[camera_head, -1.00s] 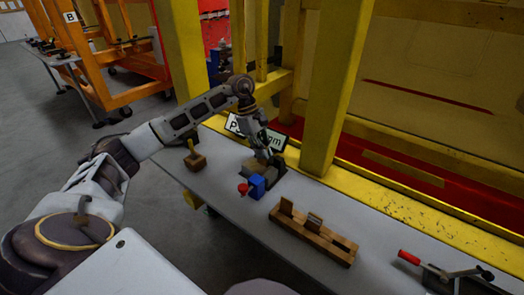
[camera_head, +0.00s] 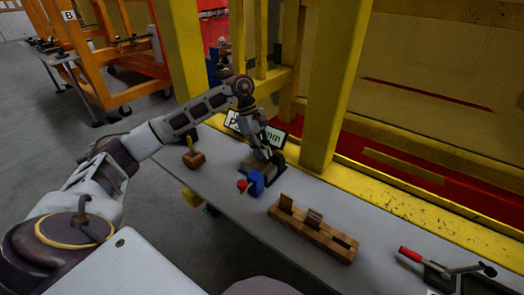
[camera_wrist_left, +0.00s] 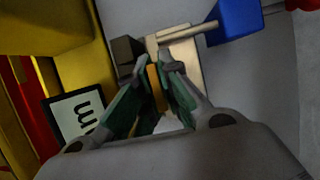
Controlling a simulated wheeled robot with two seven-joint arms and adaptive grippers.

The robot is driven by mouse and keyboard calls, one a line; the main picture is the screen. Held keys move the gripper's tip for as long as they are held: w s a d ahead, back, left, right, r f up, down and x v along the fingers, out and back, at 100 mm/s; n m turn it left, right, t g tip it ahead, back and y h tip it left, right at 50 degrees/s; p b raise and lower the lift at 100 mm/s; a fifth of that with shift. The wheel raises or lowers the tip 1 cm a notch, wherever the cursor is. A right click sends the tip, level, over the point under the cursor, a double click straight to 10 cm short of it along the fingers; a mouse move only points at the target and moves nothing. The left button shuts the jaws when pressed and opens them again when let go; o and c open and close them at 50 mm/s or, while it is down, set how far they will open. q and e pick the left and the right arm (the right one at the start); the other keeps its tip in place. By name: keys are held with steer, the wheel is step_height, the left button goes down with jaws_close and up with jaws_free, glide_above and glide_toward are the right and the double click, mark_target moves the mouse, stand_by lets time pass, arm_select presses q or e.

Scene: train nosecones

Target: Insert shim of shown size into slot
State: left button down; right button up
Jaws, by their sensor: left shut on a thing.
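My left gripper (camera_head: 263,156) is over the slotted fixture at the far part of the table. In the left wrist view its green-padded fingers (camera_wrist_left: 157,88) are shut on a thin yellow-orange shim (camera_wrist_left: 154,80). The shim's lower end is close to the fixture's metal part (camera_wrist_left: 185,58); whether it is inside the slot I cannot tell. The fixture has a blue block (camera_head: 256,183) with a red knob (camera_head: 242,185). A sign ending in "mm" (camera_head: 275,137) stands behind the gripper, its number hidden by my arm. My right gripper is not in view.
A wooden rack (camera_head: 325,240) with upright shims stands at the front middle of the table. A wooden block with a yellow handle (camera_head: 194,158) is at left. A red-handled clamp (camera_head: 411,254) lies at right. Yellow posts (camera_head: 335,100) rise behind the table.

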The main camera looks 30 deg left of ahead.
arm_select(q)
steer(key=shift+f+b, duration=0.55)
steer(key=shift+f, duration=0.2)
steer(key=c, duration=1.5)
jaws_free()
steer(key=shift+v, duration=4.05)
steer(key=shift+r, duration=0.1)
step_height(320, 180, up, 14)
steer(key=p, duration=1.4)
steer(key=shift+r+p, duration=0.55)
steer(key=shift+p, duration=0.05)
